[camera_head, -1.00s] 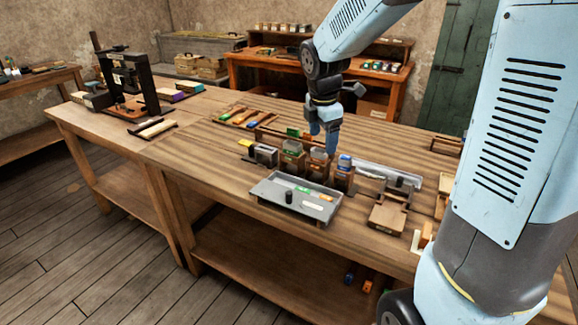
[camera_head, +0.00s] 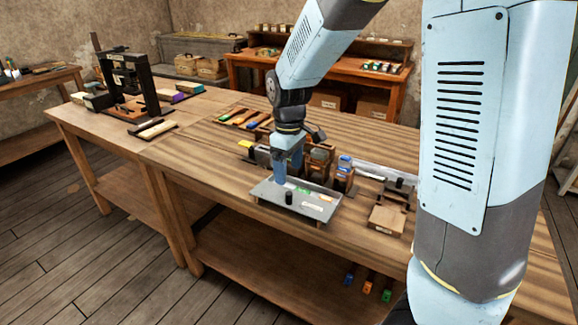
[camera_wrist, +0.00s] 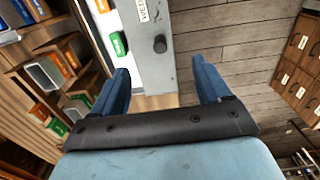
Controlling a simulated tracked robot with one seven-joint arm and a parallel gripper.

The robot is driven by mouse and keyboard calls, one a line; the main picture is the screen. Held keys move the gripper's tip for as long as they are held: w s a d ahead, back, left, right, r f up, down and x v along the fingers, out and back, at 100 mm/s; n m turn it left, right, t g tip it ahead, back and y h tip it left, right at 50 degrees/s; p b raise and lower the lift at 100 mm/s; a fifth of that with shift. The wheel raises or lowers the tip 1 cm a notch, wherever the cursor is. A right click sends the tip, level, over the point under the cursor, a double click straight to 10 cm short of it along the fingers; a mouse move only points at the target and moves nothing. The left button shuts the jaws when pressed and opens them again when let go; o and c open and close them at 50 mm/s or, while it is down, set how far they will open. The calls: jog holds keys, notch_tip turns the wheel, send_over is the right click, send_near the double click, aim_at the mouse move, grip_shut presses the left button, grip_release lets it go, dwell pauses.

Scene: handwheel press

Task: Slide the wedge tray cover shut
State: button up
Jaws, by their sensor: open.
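The wedge tray (camera_head: 262,200) is a shallow grey tray near the front edge of the bench. Its grey cover (camera_wrist: 184,70) carries a black knob (camera_head: 289,198) and a partly visible label. The knob (camera_wrist: 160,44) also shows in the wrist view. My gripper (camera_head: 280,172) is above the tray's back left part, pointing down. In the wrist view my gripper (camera_wrist: 160,68) is open and empty, its fingers on either side of the cover strip, short of the knob. Contact cannot be told.
Small labelled boxes (camera_head: 320,160) stand close behind the tray, beside my gripper. A small wooden box (camera_head: 386,219) sits to the right. A black press frame (camera_head: 130,85) stands at the far left. The bench left of the tray (camera_head: 205,165) is clear.

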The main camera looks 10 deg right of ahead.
aim_at(289, 194)
notch_tip(289, 194, down, 10)
jog(key=shift+s+r, duration=0.1)
jog(key=shift+r, duration=0.1)
jog(key=shift+s, duration=0.1)
